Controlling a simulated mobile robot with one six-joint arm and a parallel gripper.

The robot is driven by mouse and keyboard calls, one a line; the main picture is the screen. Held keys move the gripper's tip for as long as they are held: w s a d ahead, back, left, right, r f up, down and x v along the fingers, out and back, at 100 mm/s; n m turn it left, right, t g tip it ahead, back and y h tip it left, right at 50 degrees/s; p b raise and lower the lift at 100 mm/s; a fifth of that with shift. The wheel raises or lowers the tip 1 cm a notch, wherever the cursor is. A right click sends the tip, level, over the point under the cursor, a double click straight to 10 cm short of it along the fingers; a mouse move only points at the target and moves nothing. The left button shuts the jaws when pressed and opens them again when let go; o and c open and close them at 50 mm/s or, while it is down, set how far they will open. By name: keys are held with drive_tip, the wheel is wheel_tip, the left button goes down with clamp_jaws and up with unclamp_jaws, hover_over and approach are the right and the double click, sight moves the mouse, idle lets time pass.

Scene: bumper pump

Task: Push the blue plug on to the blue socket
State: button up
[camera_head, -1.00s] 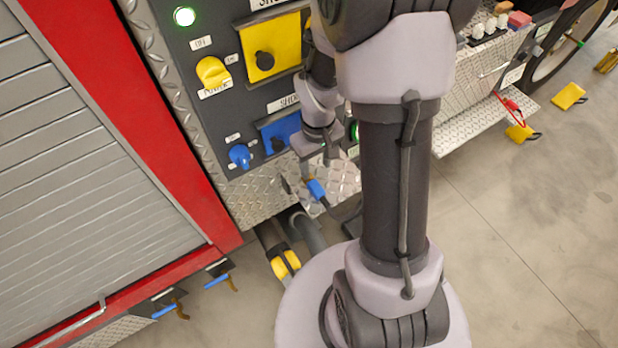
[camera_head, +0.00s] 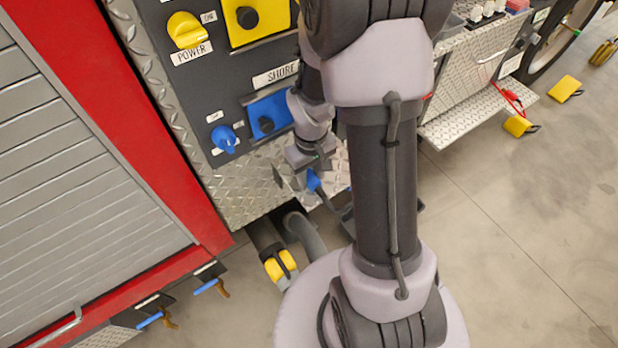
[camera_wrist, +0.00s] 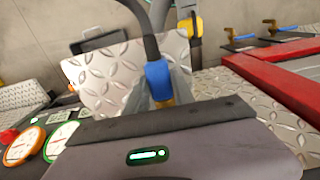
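The blue socket (camera_head: 283,104) is a blue plate with a dark round centre, low on the dark side panel in the head view. My arm hides its right edge. The blue plug (camera_head: 313,181) is below it at the diamond-plate ledge, with a dark cable. In the wrist view the plug (camera_wrist: 158,77) shows just past the wrist housing, its cable running to the top of the picture and a yellowish part at its near end. My gripper (camera_head: 300,172) is right by the plug. Its fingertips are not clear, so I cannot tell whether they hold it.
A yellow socket (camera_head: 266,18), a yellow knob (camera_head: 184,30) and a blue knob (camera_head: 224,138) are on the same panel. Grey hoses with a yellow fitting (camera_head: 280,266) lie below the ledge. A red-framed shutter (camera_head: 80,150) is at left.

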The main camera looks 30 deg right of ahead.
sight(310, 175)
clamp_jaws()
drive_tip(key=shift+r+p, duration=2.45)
drive_tip(key=shift+r, duration=0.55)
